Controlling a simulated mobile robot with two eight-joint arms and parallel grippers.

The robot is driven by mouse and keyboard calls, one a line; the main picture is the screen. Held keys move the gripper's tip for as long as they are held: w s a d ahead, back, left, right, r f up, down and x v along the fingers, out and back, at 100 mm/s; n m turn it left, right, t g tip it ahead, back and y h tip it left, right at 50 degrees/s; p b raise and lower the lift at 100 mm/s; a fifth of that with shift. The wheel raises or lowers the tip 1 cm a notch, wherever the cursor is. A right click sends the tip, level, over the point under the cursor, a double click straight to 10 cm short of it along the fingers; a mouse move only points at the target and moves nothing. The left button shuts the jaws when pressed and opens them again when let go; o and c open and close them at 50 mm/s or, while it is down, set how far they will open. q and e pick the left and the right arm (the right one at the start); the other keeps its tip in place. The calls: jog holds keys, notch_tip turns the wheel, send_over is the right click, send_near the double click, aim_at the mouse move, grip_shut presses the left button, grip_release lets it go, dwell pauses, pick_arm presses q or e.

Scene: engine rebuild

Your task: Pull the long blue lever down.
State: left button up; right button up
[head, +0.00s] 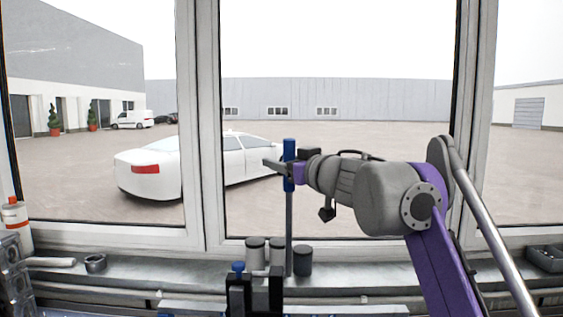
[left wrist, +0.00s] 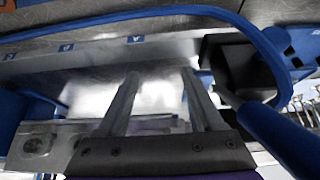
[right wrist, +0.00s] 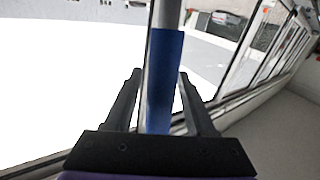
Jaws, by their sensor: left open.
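The long lever stands upright at the bench, a grey rod with a blue handle (head: 289,150) at its top, in front of the window. My right gripper (head: 281,165) comes in from the right at the height of the blue handle. In the right wrist view the blue handle (right wrist: 163,85) stands between the two fingers of the right gripper (right wrist: 159,75). The fingers are apart, with a gap visible beside the handle. My left gripper (left wrist: 160,72) shows only in its wrist view, open with nothing between its fingers.
Several grey and dark cylinders (head: 256,250) stand by the lever's foot on the bench. A black fixture with a blue knob (head: 238,266) is in front. An engine block (head: 15,275) and a bottle (head: 14,213) are at left. Window frames (head: 205,130) rise behind.

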grip_shut()
dwell(1.2)
